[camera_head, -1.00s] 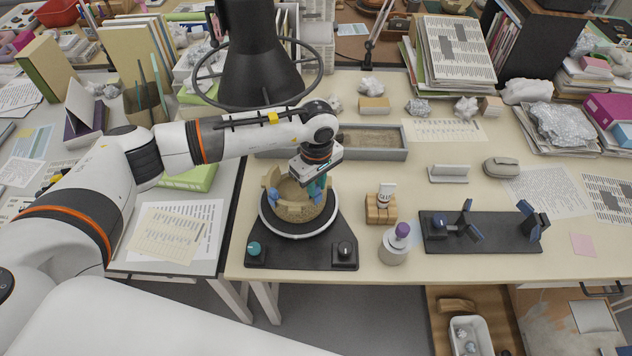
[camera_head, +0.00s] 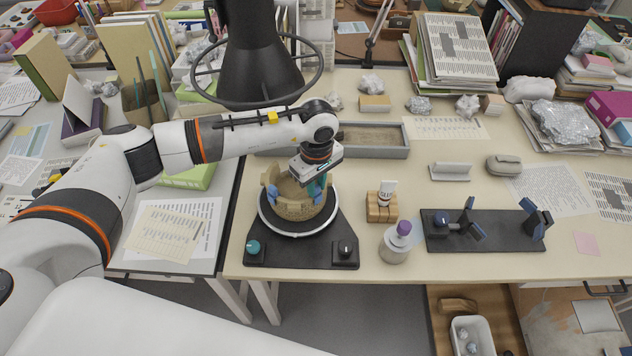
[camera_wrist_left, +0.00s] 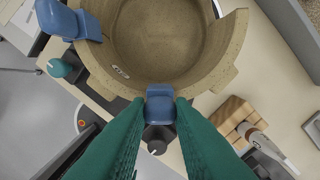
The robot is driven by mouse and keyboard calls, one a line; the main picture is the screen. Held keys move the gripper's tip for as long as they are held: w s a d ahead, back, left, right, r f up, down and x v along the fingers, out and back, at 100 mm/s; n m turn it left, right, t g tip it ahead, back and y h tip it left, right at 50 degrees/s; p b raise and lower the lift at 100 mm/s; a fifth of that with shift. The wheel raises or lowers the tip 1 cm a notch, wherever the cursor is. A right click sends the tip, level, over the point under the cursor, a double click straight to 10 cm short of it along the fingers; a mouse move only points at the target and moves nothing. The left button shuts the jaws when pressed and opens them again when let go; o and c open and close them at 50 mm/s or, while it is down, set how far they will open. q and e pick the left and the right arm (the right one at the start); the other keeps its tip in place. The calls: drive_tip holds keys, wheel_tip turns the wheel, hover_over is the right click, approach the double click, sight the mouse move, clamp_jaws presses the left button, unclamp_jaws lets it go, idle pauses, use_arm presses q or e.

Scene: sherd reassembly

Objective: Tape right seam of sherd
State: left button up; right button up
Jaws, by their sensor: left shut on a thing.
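A tan, round pot (camera_head: 297,208) of joined sherds stands on a white-rimmed turntable (camera_head: 270,226). Its rim is uneven; the left wrist view looks down into the hollow pot (camera_wrist_left: 160,45). My left gripper (camera_head: 319,188) is at the right side of the pot. In the left wrist view its green fingers (camera_wrist_left: 160,108) are shut on a blue clip (camera_wrist_left: 160,104), which sits against the pot's wall at the rim. A second blue clip (camera_wrist_left: 70,20) sits on the rim apart from it, also seen in the head view (camera_head: 273,192). I cannot make out any tape or the right seam. My right gripper is not in view.
A black stand with blue-padded holders (camera_head: 488,231) lies further right. A grey sand tray (camera_head: 375,153) is behind.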

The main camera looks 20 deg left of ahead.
use_arm(q)
drive_tip(key=shift+f+b, duration=0.3)
drive_tip(key=shift+b, duration=0.25)
idle(1.1)
idle(0.4)
drive_tip(key=o, duration=0.8)
wheel_tip(320, 180, up, 12)
drive_tip(key=shift+b, duration=1.2)
drive_tip(key=shift+d, duration=0.15)
